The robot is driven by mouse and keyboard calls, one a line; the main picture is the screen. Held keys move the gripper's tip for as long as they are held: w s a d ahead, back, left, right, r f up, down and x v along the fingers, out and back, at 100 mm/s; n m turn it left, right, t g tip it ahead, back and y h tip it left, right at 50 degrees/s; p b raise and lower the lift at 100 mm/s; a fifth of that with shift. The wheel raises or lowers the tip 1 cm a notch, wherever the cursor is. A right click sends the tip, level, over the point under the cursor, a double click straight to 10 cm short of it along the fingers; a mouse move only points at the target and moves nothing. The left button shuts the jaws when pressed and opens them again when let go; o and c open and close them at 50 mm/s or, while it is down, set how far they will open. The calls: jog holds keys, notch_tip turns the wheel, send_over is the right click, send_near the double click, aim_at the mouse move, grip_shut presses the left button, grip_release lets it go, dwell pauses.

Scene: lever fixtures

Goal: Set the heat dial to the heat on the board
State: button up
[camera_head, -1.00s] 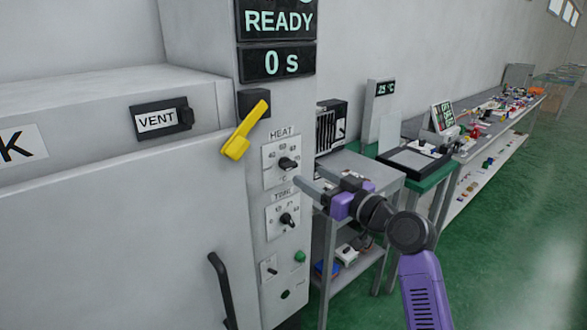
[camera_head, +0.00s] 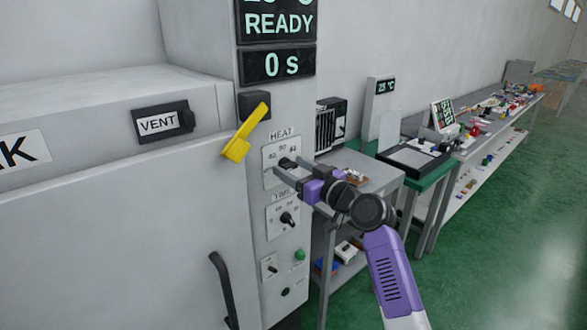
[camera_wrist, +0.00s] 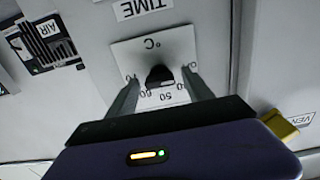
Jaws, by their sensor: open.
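The heat dial is a black knob on a white plate marked HEAT (camera_head: 283,147) on the oven's control column. In the head view my gripper (camera_head: 284,170) is at the plate and partly covers the knob. In the wrist view, which is upside down, the heat dial (camera_wrist: 160,76) stands between the two open fingers (camera_wrist: 160,88), with a gap on each side. Numbers including 50 and 60 show around it. The knob's exact setting is unclear. The display (camera_head: 277,25) reads READY and 0 s; its top line is cut off. A board with the heat is not readable here.
The time dial (camera_head: 287,219) sits just below, with a green button (camera_head: 300,254) under it. A yellow lever (camera_head: 244,135) is up left, beside the VENT slide (camera_head: 163,122). A grey cart (camera_head: 377,177) stands right of the column.

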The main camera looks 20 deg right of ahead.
grip_shut()
jog(key=shift+m, duration=0.3)
jog(key=m, duration=0.3)
jog(key=shift+m, duration=0.3)
jog(key=m+p, duration=0.1)
jog(key=m, duration=0.3)
jog(key=shift+m, duration=0.3)
jog(key=m+p, duration=0.2)
jog(key=m, duration=0.3)
jog(key=shift+p, duration=0.4)
jog(key=shift+d+f+m+p, duration=0.1)
jog(key=shift+m+p, duration=0.8)
jog(key=shift+m, duration=1.1)
